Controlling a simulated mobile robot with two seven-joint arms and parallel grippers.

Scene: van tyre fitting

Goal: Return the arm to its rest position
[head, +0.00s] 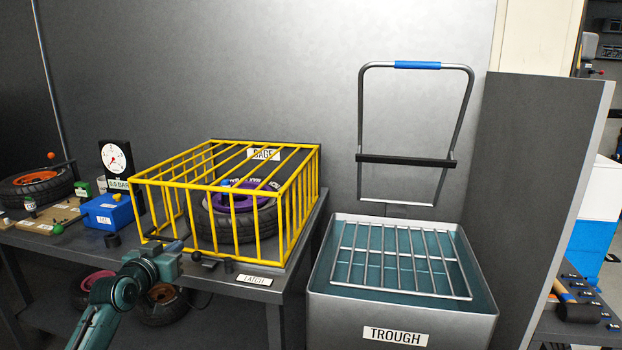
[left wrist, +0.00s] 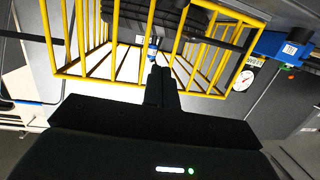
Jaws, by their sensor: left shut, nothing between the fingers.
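My left arm comes in from the lower left of the head view. Its gripper (head: 178,247) is at the front left of the yellow cage (head: 224,185), near the bench's front edge. In the left wrist view the fingers (left wrist: 157,75) are shut together with nothing between them. The cage bars (left wrist: 90,65) and a dark tyre (left wrist: 160,16) show beyond them. Inside the closed cage lies a tyre with a purple rim (head: 236,203). I cannot tell whether the fingers touch anything. My right gripper is not in view.
A trough (head: 400,316) with a wire rack stands right of the bench, under a blue-gripped handle (head: 417,65). A LATCH label (head: 254,279) is on the bench front. A blue box (head: 107,212), a dial gauge (head: 116,158) and another tyre (head: 37,188) are left of the cage.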

